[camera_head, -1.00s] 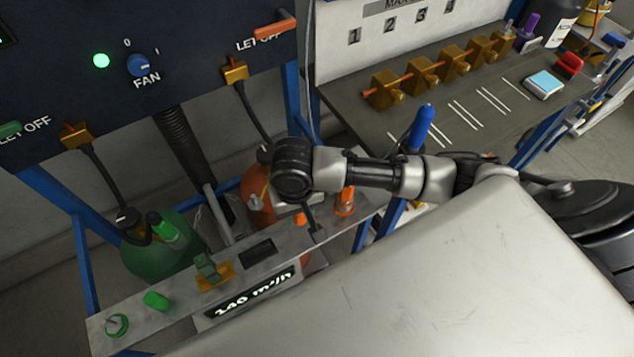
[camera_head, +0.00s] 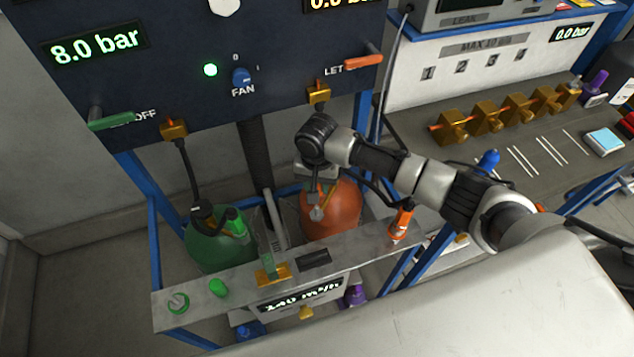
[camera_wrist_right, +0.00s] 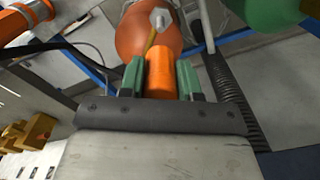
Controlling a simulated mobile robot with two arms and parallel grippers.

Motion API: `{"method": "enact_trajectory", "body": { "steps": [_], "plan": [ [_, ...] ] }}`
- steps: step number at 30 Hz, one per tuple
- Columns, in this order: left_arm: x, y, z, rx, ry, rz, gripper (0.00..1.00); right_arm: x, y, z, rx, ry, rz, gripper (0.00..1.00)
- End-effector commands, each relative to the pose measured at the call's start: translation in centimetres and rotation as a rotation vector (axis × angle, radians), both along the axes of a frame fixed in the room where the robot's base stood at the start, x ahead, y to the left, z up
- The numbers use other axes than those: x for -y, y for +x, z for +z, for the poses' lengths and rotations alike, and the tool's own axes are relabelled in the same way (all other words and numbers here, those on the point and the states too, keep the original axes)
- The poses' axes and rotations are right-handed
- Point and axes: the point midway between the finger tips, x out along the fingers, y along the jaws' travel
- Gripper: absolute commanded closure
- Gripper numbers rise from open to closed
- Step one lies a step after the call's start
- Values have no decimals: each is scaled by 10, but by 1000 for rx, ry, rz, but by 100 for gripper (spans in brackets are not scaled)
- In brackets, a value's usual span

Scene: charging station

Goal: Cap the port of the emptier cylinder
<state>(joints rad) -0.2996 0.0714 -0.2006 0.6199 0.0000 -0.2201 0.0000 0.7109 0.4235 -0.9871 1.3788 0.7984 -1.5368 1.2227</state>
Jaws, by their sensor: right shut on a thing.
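The orange cylinder (camera_head: 335,212) stands behind the metal shelf, with a grey fitting (camera_head: 318,214) at its top. The green cylinder (camera_head: 205,250) stands left of it with a black hose connection (camera_head: 203,213). My right gripper (camera_head: 314,185) is above the orange cylinder's top. In the right wrist view its green fingers (camera_wrist_right: 160,78) are shut on an orange cap (camera_wrist_right: 160,72). The orange cylinder (camera_wrist_right: 142,28) and its grey fitting (camera_wrist_right: 160,19) show just beyond the cap; I cannot tell whether they touch. The left panel display (camera_head: 97,44) reads 8.0 bar; the right one (camera_head: 342,4) is partly cut off. My left gripper is not in view.
The metal shelf (camera_head: 345,247) carries a green cap (camera_head: 217,287), a gold block (camera_head: 272,275) and an orange piece (camera_head: 400,225). The wall panel (camera_head: 200,90) has a green handle (camera_head: 110,121) and an orange handle (camera_head: 350,62). Gold blocks line the bench (camera_head: 430,150) at right.

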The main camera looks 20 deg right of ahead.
Motion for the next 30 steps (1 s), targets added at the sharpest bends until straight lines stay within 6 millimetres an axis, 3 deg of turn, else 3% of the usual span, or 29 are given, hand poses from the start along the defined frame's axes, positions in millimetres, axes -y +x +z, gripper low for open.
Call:
{"method": "enact_trajectory", "body": {
  "steps": [6,9,18,30],
  "plan": [
    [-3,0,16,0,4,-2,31,0,0,4,-1,0,-1,90],
    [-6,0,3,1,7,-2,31,0,-1,-13,-2,0,-1,90],
    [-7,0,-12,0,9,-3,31,0,0,-42,-1,0,-1,90],
    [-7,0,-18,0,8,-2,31,0,0,-58,0,0,1,90]
  ]
}}
